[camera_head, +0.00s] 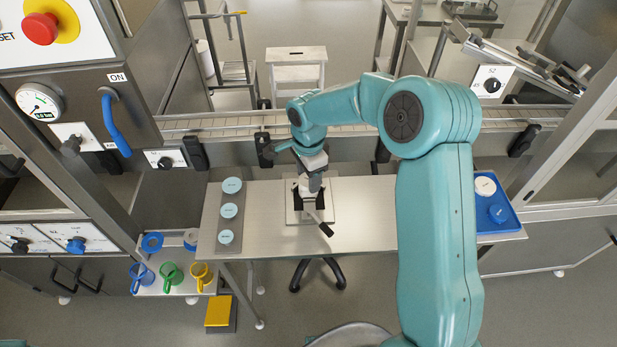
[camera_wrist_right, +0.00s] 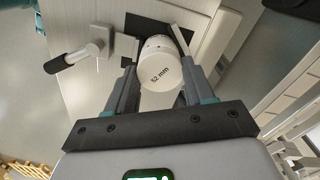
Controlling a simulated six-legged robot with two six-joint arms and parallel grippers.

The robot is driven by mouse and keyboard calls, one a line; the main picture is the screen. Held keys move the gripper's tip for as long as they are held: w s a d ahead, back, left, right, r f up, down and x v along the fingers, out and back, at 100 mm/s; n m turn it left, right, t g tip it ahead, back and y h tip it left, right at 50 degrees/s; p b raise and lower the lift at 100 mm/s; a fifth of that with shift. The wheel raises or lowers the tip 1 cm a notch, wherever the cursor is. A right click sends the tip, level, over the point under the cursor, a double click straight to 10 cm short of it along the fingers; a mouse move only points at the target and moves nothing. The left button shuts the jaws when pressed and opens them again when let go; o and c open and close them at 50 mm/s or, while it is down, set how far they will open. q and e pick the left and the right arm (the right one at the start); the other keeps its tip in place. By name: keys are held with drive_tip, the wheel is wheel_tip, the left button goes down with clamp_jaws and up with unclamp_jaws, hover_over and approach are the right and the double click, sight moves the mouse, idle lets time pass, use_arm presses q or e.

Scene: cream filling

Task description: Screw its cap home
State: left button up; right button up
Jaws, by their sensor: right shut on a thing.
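A white cap (camera_wrist_right: 163,72) marked "52 mm" sits between the fingers of my right gripper (camera_wrist_right: 155,85), which is shut on it. In the head view the right gripper (camera_head: 308,192) points down over a clamp fixture (camera_head: 310,206) in the middle of the table. My left gripper is not in view.
The fixture stands on a pale plate (camera_head: 327,214) on the steel table (camera_head: 365,222). A grey rack (camera_head: 215,192) with 3 round lids is at left; a blue tray (camera_head: 509,226) with a white and a blue round piece is at right. The table is clear between rack and plate.

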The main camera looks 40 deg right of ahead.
drive_tip(key=shift+f+m+b, duration=0.1)
drive_tip(key=shift+m+b, duration=0.9)
drive_tip(key=shift+m, duration=0.9)
drive_tip(key=shift+m+b, duration=0.4)
drive_tip(key=shift+b, duration=0.2)
drive_tip(key=shift+m+b, duration=0.65)
drive_tip(key=shift+m, duration=0.35)
drive_tip(key=shift+m+b, duration=0.55)
drive_tip(key=shift+m, duration=0.85)
